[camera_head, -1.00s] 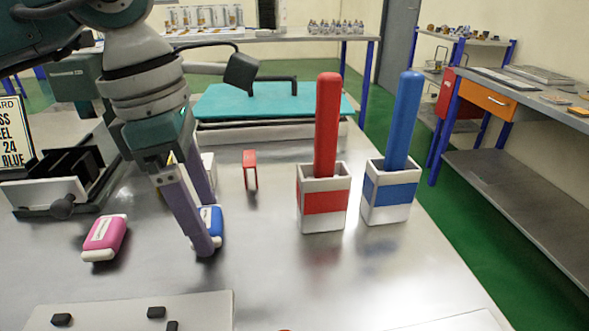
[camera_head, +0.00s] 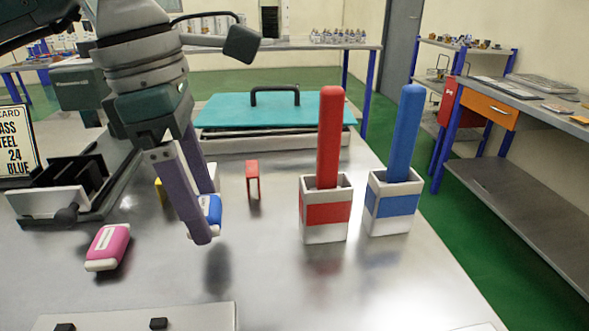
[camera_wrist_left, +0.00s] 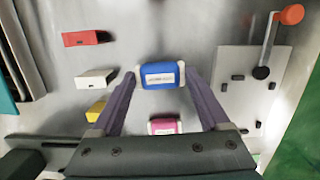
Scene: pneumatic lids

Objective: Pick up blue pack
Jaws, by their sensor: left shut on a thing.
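The blue pack (camera_head: 212,210) is a small blue block with white ends and a pale label. My left gripper (camera_head: 210,222) is shut on it and holds it above the metal table, with a dark shadow on the table below. In the left wrist view the blue pack (camera_wrist_left: 160,75) sits between the two purple fingertips, with its label facing the camera. The near finger hides part of it in the head view. My right gripper is in neither view.
A pink pack (camera_head: 107,247) lies to the left on the table (camera_head: 290,285). A red piece (camera_head: 253,178), a red-banded holder (camera_head: 325,212) and a blue-banded holder (camera_head: 392,205) with upright rods stand to the right. A teal lid (camera_head: 270,109) is behind. A black rack (camera_head: 75,180) is at left.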

